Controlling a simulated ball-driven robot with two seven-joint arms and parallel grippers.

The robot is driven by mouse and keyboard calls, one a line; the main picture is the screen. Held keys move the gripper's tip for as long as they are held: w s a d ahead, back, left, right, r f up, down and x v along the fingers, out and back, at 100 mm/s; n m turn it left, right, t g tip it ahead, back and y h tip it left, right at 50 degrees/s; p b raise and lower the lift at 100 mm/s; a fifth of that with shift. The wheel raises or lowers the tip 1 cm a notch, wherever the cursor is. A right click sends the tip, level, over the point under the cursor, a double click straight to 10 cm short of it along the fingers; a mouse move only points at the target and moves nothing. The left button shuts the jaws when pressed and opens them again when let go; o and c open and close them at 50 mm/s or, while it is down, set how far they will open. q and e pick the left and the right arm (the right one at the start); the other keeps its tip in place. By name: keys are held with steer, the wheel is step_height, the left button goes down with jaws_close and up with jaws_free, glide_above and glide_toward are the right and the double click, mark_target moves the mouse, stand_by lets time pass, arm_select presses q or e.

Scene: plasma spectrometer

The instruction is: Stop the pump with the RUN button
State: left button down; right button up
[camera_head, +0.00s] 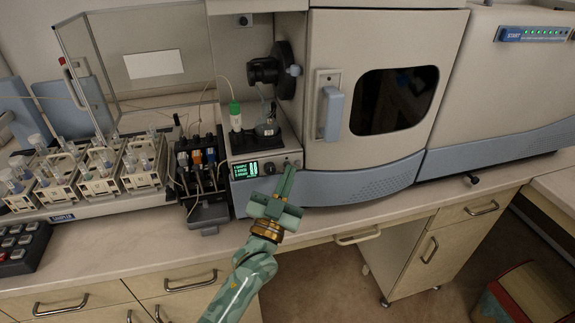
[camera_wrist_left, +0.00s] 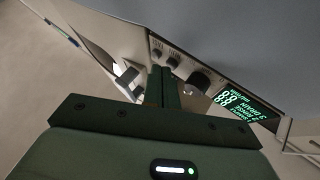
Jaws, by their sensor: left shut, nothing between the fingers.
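The small control panel with a lit green display (camera_head: 253,168) is on the front of the beige unit left of the large cabinet. My left gripper (camera_head: 287,170) is shut and empty, its tips at the right part of this panel. In the left wrist view the shut fingers (camera_wrist_left: 165,82) point at the panel, close to two small buttons (camera_wrist_left: 172,57). The button labels are too small to read surely. A dark round knob (camera_wrist_left: 200,82) is beside the fingers, and the display (camera_wrist_left: 243,108) lies further right. I cannot tell whether the fingertips touch a button. My right gripper is not in view.
A green-capped bottle (camera_head: 235,117) stands on the unit. The cabinet's blue handle (camera_head: 332,112) is at right. The counter front edge is below.

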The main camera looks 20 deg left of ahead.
arm_select(q)
steer(key=shift+s+d, duration=0.2)
steer(key=shift+s, duration=0.15)
